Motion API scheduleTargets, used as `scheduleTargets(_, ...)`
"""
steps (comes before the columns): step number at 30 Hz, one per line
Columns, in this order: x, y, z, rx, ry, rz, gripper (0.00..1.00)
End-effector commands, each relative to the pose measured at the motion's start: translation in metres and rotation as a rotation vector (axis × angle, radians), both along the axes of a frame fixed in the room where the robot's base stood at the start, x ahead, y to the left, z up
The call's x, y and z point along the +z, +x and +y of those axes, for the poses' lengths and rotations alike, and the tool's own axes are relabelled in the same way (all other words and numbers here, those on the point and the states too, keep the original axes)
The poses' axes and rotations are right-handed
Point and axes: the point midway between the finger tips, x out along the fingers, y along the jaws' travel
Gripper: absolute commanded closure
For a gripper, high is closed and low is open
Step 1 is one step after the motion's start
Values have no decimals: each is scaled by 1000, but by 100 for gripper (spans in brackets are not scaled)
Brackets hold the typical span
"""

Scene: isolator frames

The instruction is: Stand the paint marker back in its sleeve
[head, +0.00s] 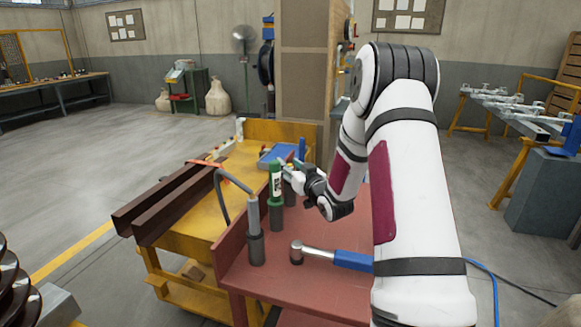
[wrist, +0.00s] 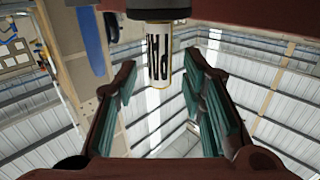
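The paint marker shows in the wrist view as a white cylinder with black lettering (wrist: 159,58), between the fingertips of my gripper (wrist: 160,70). Gaps show on both sides of it, and the teal pads stand well apart. A dark round thing (wrist: 158,13) covers its upper end in that view. I cannot tell whether the green cylinder and the lettered one are the same.
A hammer with a blue handle (head: 335,256) lies on the red bench (head: 290,285). A bent grey bar (head: 251,205) stands in a holder at front left. Behind are a yellow cart (head: 205,217) with dark beams (head: 165,205) and a blue tray (head: 275,153).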

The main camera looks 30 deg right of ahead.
Motion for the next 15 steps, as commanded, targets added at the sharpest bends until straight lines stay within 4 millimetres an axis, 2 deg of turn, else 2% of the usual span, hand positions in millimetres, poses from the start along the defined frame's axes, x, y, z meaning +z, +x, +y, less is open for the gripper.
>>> scheduleTargets(5, 0, -3, 0, 0, 0, 0, 63)
scheduleTargets(8, 0, -13, 1, 0, 0, 1, 63)
scheduleTargets(15, 0, -59, 7, -1, 0, 2, 63)
